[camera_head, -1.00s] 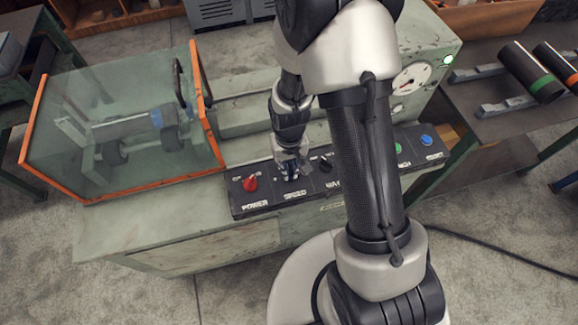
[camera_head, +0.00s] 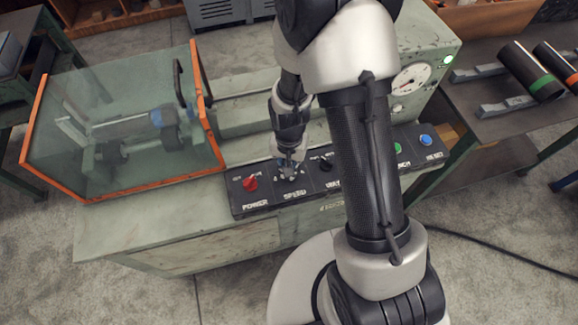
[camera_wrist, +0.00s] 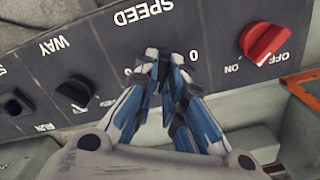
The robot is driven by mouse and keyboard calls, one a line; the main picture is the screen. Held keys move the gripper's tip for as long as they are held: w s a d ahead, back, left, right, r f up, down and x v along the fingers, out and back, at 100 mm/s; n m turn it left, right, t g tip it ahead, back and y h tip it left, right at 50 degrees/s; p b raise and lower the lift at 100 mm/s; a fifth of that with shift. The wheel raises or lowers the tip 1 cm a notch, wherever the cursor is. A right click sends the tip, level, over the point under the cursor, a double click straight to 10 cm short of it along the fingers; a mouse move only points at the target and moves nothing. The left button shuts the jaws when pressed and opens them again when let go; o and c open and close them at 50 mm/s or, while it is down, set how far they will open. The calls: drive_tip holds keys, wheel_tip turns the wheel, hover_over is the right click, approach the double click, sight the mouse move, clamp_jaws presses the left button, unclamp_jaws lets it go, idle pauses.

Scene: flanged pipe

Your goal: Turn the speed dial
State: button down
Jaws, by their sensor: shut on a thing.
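The speed dial is on the dark control panel (camera_head: 340,186), above the SPEED label (camera_head: 294,195). My gripper (camera_head: 288,172) points down onto that spot, and its fingers hide nearly all of the dial. In the wrist view, my gripper's blue and grey fingers (camera_wrist: 158,64) are closed in around the dial at the SPEED section. The gripper is shut on the dial. A "0" mark shows beside the fingertips. How far the dial is turned cannot be told.
A red power knob (camera_head: 250,184) is left of the speed dial, and a black knob (camera_head: 326,164) is right of it. Green (camera_head: 398,149) and blue (camera_head: 426,140) buttons are farther right. A clear orange-edged guard (camera_head: 120,185) covers rollers at left.

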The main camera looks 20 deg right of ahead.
drive_tip(key=c, duration=1.7)
unclamp_jaws()
wheel_tip(320, 180, up, 12)
drive_tip(key=s+r+n+t, duration=0.1)
drive_tip(key=s+r+n, duration=0.1)
drive_tip(key=s+r, duration=0.3)
drive_tip(key=s+d+r+n+t, duration=0.1)
drive_tip(key=s+r+n+t, duration=0.1)
drive_tip(key=s+r, duration=0.3)
drive_tip(key=s+d+r+n+t, duration=0.1)
drive_tip(key=s+r+n, duration=0.1)
drive_tip(key=s+r, duration=0.4)
wheel_tip(320, 180, up, 4)
drive_tip(key=shift+f+t, duration=0.15)
drive_tip(key=shift+t, duration=0.15)
